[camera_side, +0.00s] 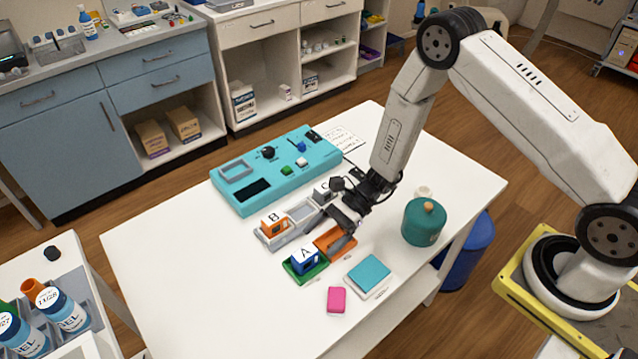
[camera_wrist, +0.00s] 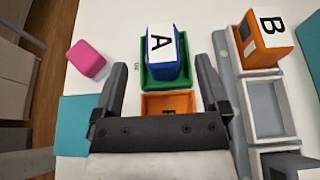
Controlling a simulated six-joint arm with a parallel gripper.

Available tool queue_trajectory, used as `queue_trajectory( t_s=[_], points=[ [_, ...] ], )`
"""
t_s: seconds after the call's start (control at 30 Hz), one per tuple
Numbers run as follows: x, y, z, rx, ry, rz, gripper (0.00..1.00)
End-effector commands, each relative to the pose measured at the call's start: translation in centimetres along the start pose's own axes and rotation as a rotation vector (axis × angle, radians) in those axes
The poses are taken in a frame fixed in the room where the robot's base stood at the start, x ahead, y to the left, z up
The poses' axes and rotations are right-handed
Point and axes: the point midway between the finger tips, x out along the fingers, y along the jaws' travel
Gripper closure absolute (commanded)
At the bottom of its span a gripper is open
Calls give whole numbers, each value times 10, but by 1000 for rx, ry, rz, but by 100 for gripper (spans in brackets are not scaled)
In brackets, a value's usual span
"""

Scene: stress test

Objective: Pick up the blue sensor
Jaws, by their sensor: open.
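The blue sensor (camera_side: 305,260) has a white top marked A and sits in a small green tray (camera_side: 302,278) on the white table. In the wrist view, the blue sensor (camera_wrist: 162,65) is upright at top centre, inside the green tray (camera_wrist: 183,83). My gripper (camera_side: 334,230) is open and empty, pointing down above an orange tray (camera_side: 350,240) beside the green one. In the wrist view, the fingertips of my gripper (camera_wrist: 160,63) appear to either side of the sensor's near part. Contact between finger and sensor is not visible.
An orange block marked B (camera_side: 275,224) stands in a grey tray (camera_side: 295,238). A pink block (camera_side: 336,299), a teal pad (camera_side: 370,273) and a green lidded pot (camera_side: 424,222) are nearby. A teal panel (camera_side: 265,195) lies behind. The table's front left is clear.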

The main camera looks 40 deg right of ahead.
Motion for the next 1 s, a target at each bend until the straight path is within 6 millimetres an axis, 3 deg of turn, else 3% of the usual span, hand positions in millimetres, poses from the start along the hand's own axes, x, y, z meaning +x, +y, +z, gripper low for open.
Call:
queue_trajectory(
  t_s=[0.27, 0.67, 1.0],
  points=[
    [8, 0, 0, -1, 0, 2, 6],
    [48, -2, 1, -2, 1, 2, 6],
    [52, -2, 1, -1, 1, 0, 6]
  ],
)
